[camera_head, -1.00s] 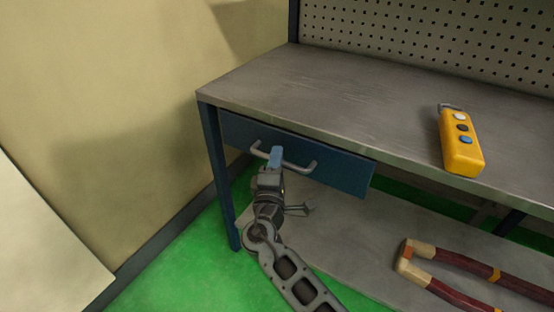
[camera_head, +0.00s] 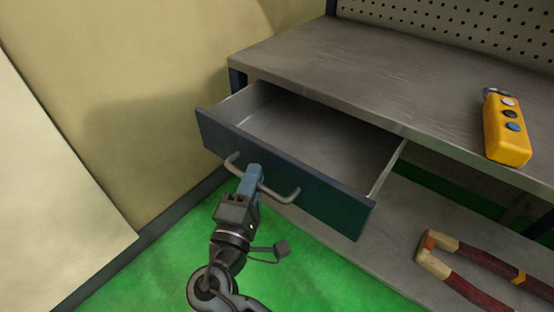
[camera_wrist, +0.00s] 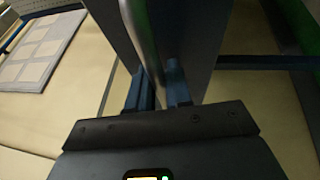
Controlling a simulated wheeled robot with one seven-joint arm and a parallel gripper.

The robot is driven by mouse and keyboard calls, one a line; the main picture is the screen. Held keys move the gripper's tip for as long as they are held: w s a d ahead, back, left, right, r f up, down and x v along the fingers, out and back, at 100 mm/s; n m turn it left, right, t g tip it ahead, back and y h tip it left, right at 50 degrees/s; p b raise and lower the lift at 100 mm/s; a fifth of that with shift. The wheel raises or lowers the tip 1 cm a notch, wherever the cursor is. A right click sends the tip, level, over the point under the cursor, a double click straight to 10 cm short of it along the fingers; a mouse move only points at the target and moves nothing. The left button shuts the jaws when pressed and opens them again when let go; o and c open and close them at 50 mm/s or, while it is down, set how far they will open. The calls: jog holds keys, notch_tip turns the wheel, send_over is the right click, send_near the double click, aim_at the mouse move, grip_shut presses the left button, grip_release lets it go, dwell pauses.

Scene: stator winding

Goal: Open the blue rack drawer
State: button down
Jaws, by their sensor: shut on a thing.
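The blue rack drawer (camera_head: 325,196) is pulled out from under the grey bench top, and its empty inside (camera_head: 310,130) shows in the head view. Its grey bar handle (camera_head: 283,197) runs across the front panel. My gripper (camera_head: 252,176) is shut on the handle near its middle. In the wrist view my gripper's blue fingers (camera_wrist: 158,92) stand on either side of the handle bar (camera_wrist: 143,40); the exact contact is partly hidden.
A yellow pendant controller (camera_head: 507,130) lies on the bench top (camera_head: 370,75). A beige wall (camera_head: 130,90) stands close at the left. Green floor (camera_head: 300,260) is open in front of the drawer.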

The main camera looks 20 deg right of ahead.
jog(key=shift+s+a, duration=0.85)
jog(key=shift+a, duration=0.25)
jog(key=shift+s+a, duration=0.8)
jog(key=shift+a, duration=0.3)
jog(key=c, duration=1.4)
grip_release()
jog(key=v, duration=0.7)
jog(key=shift+s+a+b, duration=0.15)
jog(key=shift+s+b, duration=0.15)
jog(key=shift+f, duration=0.15)
